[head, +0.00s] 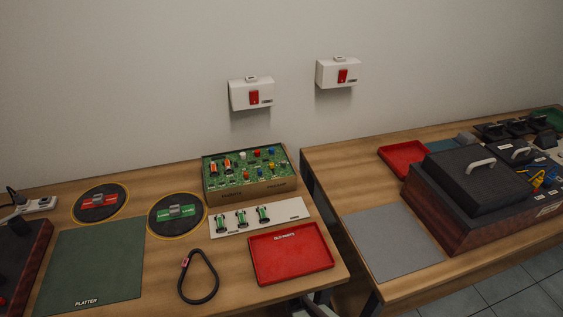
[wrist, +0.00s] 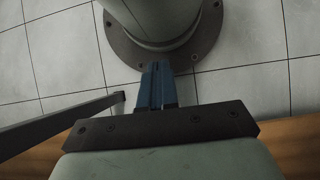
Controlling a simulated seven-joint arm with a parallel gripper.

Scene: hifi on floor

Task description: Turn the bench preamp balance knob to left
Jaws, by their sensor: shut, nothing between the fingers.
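An open box with a green circuit board (head: 245,173) stands at the back of the left bench in the head view. It carries orange parts and several small coloured caps or knobs. The lettering on its front is too small to read, so I cannot tell for sure that it is the bench preamp. I cannot make out which part is the balance knob or where it points. My gripper (wrist: 156,72) shows in the wrist view with its blue fingers shut and empty. It points at the tiled floor and my round base, away from the box.
Before the box lie a white strip with green cylinders (head: 285,213), a red tray (head: 291,253) and a black cord loop (head: 199,284). Two round mats (head: 177,215) and a green platter mat (head: 90,265) lie left. A gap separates the right bench (head: 345,165).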

